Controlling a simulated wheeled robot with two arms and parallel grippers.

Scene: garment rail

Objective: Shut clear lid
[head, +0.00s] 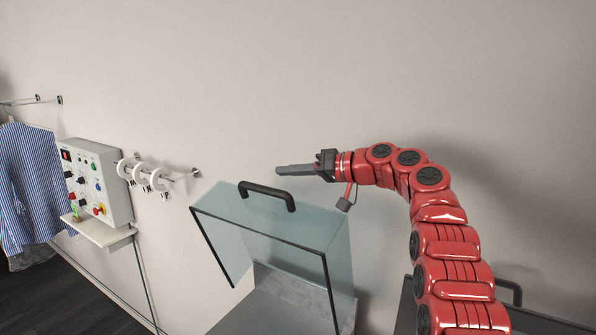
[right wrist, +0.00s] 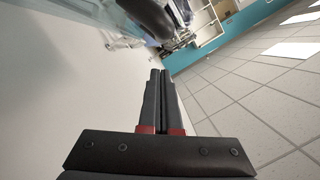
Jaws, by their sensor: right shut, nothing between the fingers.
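The clear lid (head: 306,222) is a glassy, blue-tinted cover with dark edges. In the head view it stands raised and tilted over a grey box (head: 270,307), with a gap below its front edge. A black bar handle (head: 267,194) sits on its top. My right gripper (head: 280,171) is shut and empty, pointing left just above and to the right of the handle, apart from it. In the right wrist view the shut fingers (right wrist: 161,75) lie side by side, with a dark curved piece, likely the handle (right wrist: 148,17), beyond them. My left gripper is not in view.
White rings (head: 146,176) hang on a wall rod. A dark surface with a handle (head: 510,290) is at lower right.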

